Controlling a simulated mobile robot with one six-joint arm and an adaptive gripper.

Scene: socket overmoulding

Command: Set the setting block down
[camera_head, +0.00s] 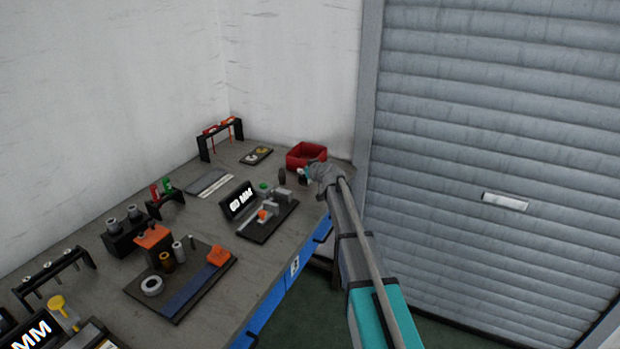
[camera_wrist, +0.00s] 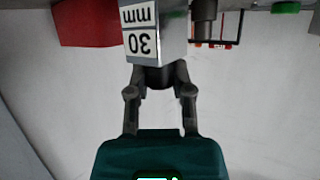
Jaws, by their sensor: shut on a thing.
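The setting block (camera_wrist: 142,42) is a pale grey block with a white label reading "30 mm", upside down in the wrist view. My gripper (camera_wrist: 160,76) is shut on it, with one finger on each side of a dark part at its end. In the head view my gripper (camera_head: 309,174) is low over the far right end of the bench (camera_head: 225,169), just in front of the red bin. There the block is mostly hidden by my gripper and too small to make out. I cannot tell whether the block touches the bench top.
The red bin (camera_head: 305,155) stands close behind my gripper. A small dark cylinder (camera_head: 282,176) stands just left of it. The roller shutter (camera_head: 480,120) is on the right.

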